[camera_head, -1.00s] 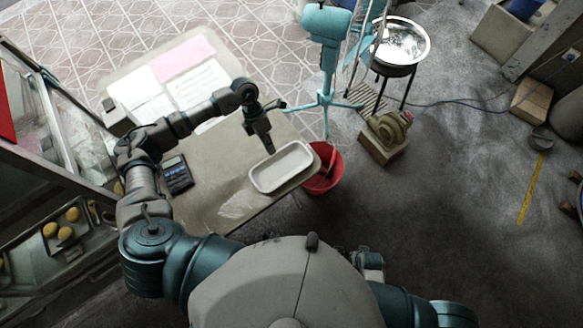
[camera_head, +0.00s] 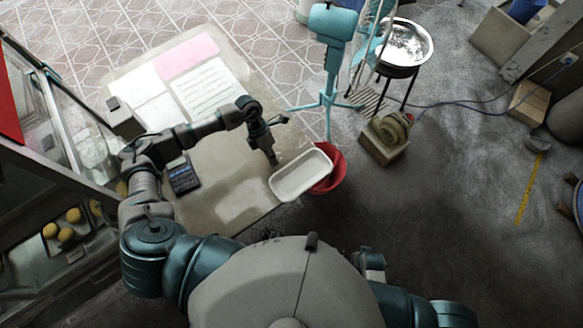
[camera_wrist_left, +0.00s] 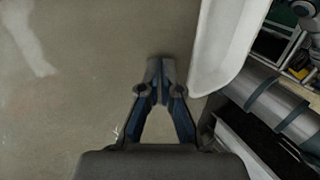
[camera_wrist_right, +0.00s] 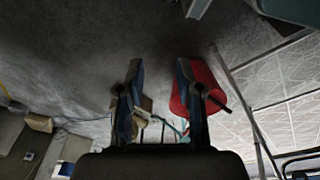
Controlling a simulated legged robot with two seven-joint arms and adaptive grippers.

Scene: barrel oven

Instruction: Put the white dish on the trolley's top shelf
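The white oblong dish (camera_head: 300,176) is at the right edge of the table, partly covering the red bucket in the head view. It looks upright and empty. In the left wrist view the dish (camera_wrist_left: 222,45) is just right of my left gripper's fingertips. My left gripper (camera_head: 272,160) points down at the dish's left side, outside it. Its fingertips (camera_wrist_left: 161,68) are together with nothing seen between them. Contact with the dish is unclear. My right gripper (camera_wrist_right: 156,78) is open and empty, seen only in its wrist view. I cannot make out the trolley for sure.
The table (camera_head: 222,165) holds papers (camera_head: 190,85) and a dark calculator (camera_head: 183,177). The red bucket (camera_head: 335,172) stands beyond its right edge. A teal stand (camera_head: 329,70) and a metal bowl (camera_head: 404,43) are behind. A glass cabinet (camera_head: 60,150) is at left. Floor at right is mostly open.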

